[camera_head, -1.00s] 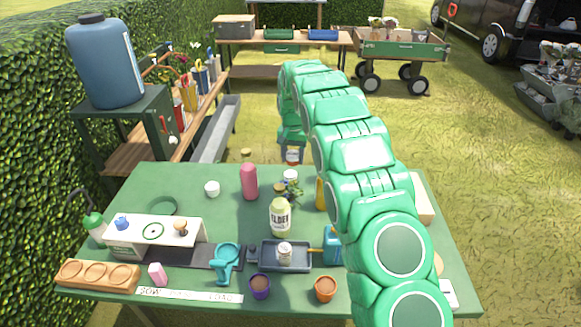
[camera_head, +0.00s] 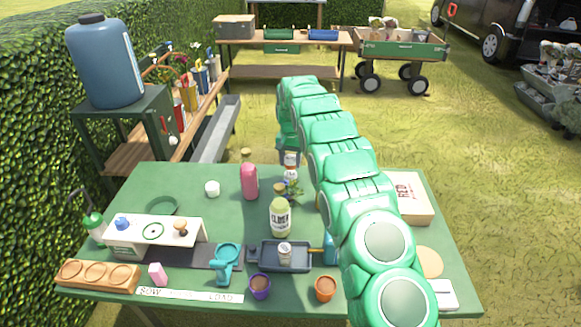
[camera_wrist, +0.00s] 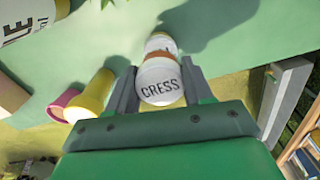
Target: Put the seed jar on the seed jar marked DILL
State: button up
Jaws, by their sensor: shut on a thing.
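My gripper (camera_wrist: 159,68) is shut on a white seed jar (camera_wrist: 160,84) marked CRESS, with an orange-brown band at its far end. In the wrist view, a second white jar (camera_wrist: 160,45) lies straight beyond the held one; only part of its lettering shows, and it ends in what looks like L. In the head view, the held jar (camera_head: 291,158) is upright over this other jar (camera_head: 290,174) at the table's far edge. They look lined up and very close; I cannot tell whether they touch. A plant partly covers the lower jar.
The green table (camera_head: 130,200) also bears a pink bottle (camera_head: 249,182), an ELDER bottle (camera_head: 280,218), a small white jar (camera_head: 212,188), a tray (camera_head: 262,262) with another jar (camera_head: 285,251), and a box (camera_head: 408,198) marked RED. My arm spans the table's right side.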

aim_at(290, 166)
jog(key=shift+f, duration=1.5)
jog(key=shift+f, duration=0.1)
jog(key=o, duration=1.1)
jog(key=shift+o, duration=0.2)
